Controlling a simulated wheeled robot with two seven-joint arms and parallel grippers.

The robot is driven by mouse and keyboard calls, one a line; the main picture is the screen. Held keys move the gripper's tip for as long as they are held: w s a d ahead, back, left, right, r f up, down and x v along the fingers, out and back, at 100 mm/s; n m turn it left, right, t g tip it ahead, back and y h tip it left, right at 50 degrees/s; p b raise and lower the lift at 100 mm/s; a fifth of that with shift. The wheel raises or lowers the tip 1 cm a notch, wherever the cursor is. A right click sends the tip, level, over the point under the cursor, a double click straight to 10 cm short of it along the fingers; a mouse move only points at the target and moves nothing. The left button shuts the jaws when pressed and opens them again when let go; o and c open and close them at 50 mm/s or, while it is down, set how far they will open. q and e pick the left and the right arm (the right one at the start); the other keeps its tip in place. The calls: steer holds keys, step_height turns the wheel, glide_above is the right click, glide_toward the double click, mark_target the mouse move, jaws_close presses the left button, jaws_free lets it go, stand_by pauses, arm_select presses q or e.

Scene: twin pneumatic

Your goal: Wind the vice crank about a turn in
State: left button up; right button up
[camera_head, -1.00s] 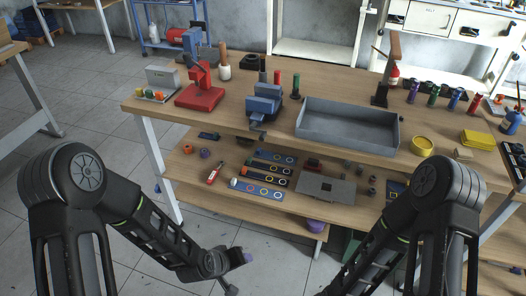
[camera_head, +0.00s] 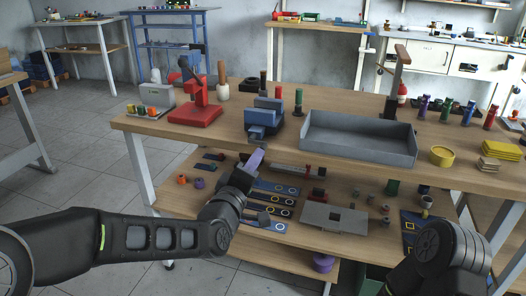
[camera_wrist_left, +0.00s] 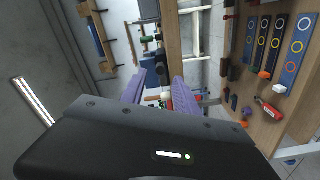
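The blue vice (camera_head: 264,116) stands at the front edge of the upper tabletop, left of the grey tray. Its crank is on the front side, but I cannot make it out clearly behind my gripper. My left gripper (camera_head: 256,159) has purple fingers and is in front of and below the vice, apart from its body, just off the bench's front edge. In the left wrist view the two purple fingers (camera_wrist_left: 158,88) stand apart with nothing visibly held between them. My right gripper is out of view; only part of my right arm shows at the lower right.
A grey tray (camera_head: 358,139) is right of the vice, and a red press (camera_head: 196,113) is to its left. The lower shelf (camera_head: 180,207) under the gripper holds blue ring strips and a grey plate (camera_head: 334,219). Floor at the left is clear.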

mark_target(263, 146)
arm_select(q)
steer(key=x, duration=0.7)
steer(key=shift+w+d+f, duration=0.1)
steer(key=shift+w, duration=0.2)
jaws_close()
